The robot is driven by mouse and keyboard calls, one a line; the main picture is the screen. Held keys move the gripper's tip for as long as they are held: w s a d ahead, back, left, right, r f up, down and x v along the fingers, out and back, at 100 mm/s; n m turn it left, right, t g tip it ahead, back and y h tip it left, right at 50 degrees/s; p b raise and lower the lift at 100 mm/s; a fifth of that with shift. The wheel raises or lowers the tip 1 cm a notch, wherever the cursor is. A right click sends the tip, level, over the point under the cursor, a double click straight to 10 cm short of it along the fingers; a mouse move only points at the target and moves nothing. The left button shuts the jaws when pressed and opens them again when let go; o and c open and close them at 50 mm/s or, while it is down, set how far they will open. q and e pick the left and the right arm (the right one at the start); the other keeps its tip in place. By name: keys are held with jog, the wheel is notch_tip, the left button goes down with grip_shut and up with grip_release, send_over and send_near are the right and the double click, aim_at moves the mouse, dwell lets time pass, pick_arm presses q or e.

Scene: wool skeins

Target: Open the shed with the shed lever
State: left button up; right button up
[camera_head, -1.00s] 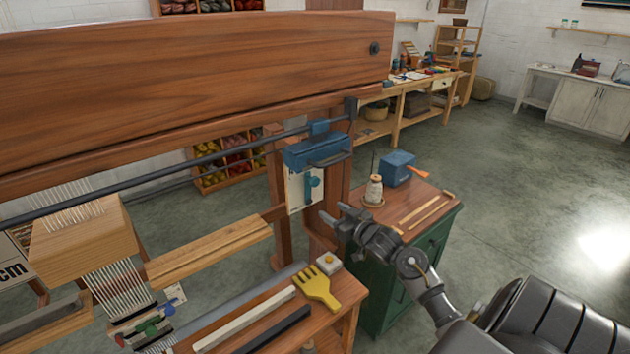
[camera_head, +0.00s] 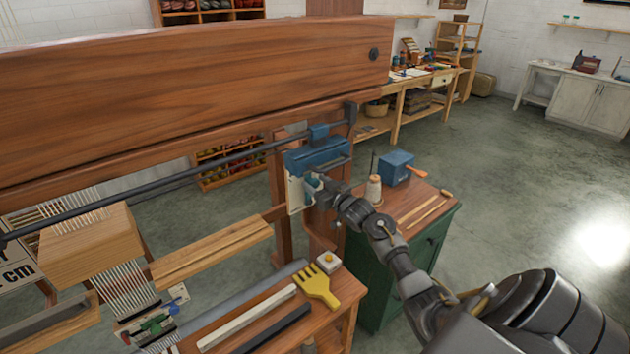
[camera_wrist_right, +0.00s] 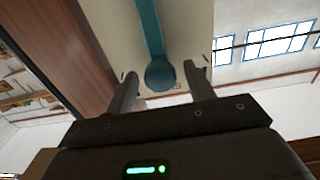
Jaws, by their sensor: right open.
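The blue shed lever (camera_wrist_right: 155,50) hangs in front of a pale plate (camera_wrist_right: 100,30) in the right wrist view, with its round knob end between my right gripper's fingers (camera_wrist_right: 162,85). The fingers are apart, one on each side of the knob, and do not visibly grip it. In the head view the right gripper (camera_head: 318,183) is at the pale plate on the loom's post, below the blue housing (camera_head: 318,154), and largely hides the lever. My left gripper is not in view.
The loom's wide wooden beam (camera_head: 190,85) spans the upper left. A yellow comb (camera_head: 318,287) lies on the bench in front. A green cabinet (camera_head: 385,280) with a thread cone (camera_head: 373,190) and a blue box (camera_head: 397,168) stands right of the post. Open floor lies further right.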

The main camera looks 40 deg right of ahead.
jog(key=shift+w, duration=0.5)
